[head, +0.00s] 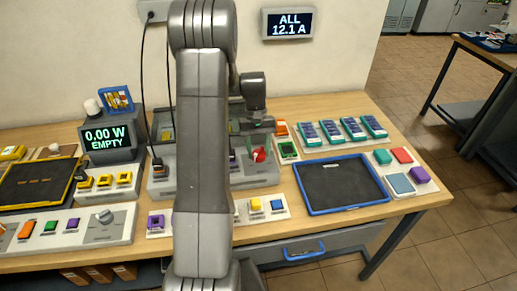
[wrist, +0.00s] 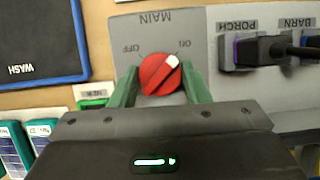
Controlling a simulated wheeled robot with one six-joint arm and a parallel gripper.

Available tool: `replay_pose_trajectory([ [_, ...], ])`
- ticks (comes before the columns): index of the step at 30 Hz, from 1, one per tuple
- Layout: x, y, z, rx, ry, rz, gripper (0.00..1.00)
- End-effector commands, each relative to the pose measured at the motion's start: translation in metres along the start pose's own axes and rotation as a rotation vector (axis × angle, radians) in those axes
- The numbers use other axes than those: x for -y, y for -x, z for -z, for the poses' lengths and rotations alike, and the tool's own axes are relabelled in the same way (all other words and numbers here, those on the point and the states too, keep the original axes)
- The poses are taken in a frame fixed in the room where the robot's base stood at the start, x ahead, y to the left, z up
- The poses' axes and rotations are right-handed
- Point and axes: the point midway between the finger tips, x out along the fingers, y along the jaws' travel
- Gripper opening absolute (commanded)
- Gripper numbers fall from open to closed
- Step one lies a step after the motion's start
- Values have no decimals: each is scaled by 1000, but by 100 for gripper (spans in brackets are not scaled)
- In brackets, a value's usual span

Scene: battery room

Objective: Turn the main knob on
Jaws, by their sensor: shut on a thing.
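The main knob (wrist: 160,74) is a round red knob with a white mark, on a grey panel (wrist: 210,90) lettered MAIN. In the wrist view the lettering is upside down, with OFF to the knob's upper left and ON to its upper right. The white mark points up and right, toward ON. My gripper (wrist: 158,76) has its two green fingers on either side of the knob and is shut on it. In the head view the red knob (head: 259,156) shows at the panel's right end, partly hidden by my gripper (head: 252,144).
Plugs sit in the PORCH (wrist: 255,50) and BARN sockets beside the knob. A blue-rimmed tray (head: 345,208) marked WASH lies to the right in the head view. A meter (head: 108,138) reads 0.00 W EMPTY; the wall display (head: 290,23) reads ALL 12.1 A.

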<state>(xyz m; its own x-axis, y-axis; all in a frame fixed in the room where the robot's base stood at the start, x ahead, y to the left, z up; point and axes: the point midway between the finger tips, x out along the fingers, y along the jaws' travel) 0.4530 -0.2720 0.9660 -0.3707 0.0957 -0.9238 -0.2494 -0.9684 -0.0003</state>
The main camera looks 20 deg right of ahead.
Motion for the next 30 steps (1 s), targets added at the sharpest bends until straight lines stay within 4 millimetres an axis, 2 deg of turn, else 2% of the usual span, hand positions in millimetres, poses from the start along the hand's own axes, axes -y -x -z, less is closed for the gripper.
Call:
replay_pose_trajectory([
  [5, 0, 1, 0, -2, -1, -1, 20],
  [6, 0, 1, 0, -2, -1, -1, 44],
  [9, 0, 1, 0, -2, 0, -1, 64],
  [20, 0, 4, 1, -2, 1, -1, 64],
  [23, 0, 15, 1, -4, 1, -1, 64],
  [30, 0, 67, 2, -7, 1, -2, 64],
])
